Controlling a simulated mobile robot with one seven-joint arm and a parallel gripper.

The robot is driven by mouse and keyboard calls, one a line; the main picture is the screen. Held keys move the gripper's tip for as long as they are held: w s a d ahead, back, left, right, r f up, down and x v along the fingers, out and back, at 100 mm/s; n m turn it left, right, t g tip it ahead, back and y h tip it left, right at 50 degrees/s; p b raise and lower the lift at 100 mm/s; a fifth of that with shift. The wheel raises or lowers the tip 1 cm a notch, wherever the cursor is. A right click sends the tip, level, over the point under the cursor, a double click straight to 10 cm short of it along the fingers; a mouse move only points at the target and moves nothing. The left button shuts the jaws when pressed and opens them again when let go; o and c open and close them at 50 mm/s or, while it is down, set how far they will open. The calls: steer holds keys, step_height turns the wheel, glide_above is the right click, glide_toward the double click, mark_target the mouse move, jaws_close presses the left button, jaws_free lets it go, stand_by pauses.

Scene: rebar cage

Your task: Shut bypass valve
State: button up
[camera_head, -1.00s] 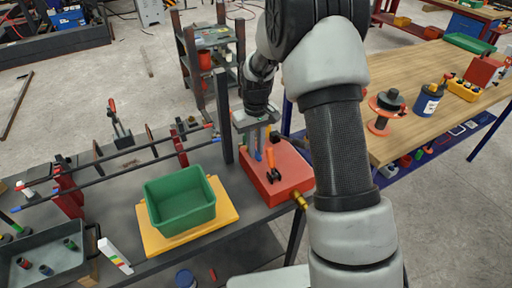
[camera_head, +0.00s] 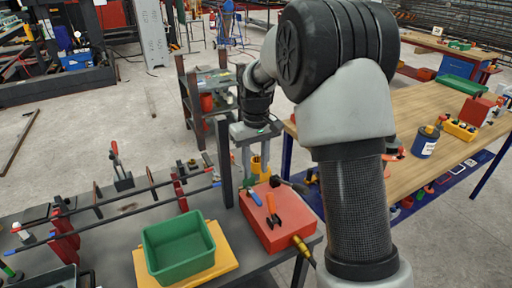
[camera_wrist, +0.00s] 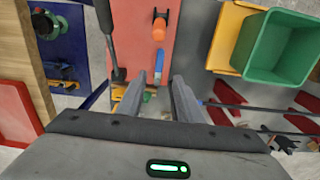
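A red box-shaped unit (camera_head: 285,222) sits on the grey bench with an orange-handled lever (camera_head: 271,204), a blue handle (camera_head: 255,198) and a black lever (camera_head: 282,182) on top. No label shows which one is the bypass valve. In the wrist view the orange handle (camera_wrist: 160,27) and the blue handle (camera_wrist: 158,66) line up beyond my fingers, and the red panel (camera_wrist: 139,45) lies under them. My gripper (camera_head: 253,176) is near the box's far-left edge, fingers pointing down. In the wrist view its two fingers (camera_wrist: 158,92) are apart with nothing held between them.
A green bin (camera_head: 180,262) on a yellow board stands left of the box. Dark rods in red holders (camera_head: 180,188) lie farther left. A brass fitting (camera_head: 300,243) sticks out in front. A wooden table (camera_head: 440,95) stands at right.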

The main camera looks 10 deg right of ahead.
step_height(320, 180, up, 7)
steer(key=shift+f, duration=0.15)
steer(key=s+d+r+m+t+p, duration=0.2)
steer(key=s+r+t+p, duration=0.15)
steer(key=s+r, duration=1)
steer(key=s+d+r+m+t+p, duration=0.1)
steer(key=s+t+p, duration=0.1)
steer(key=s, duration=1.2)
steer(key=shift+s+d+r+p, duration=0.15)
steer(key=shift+r+p, duration=0.25)
steer(key=shift+p, duration=0.4)
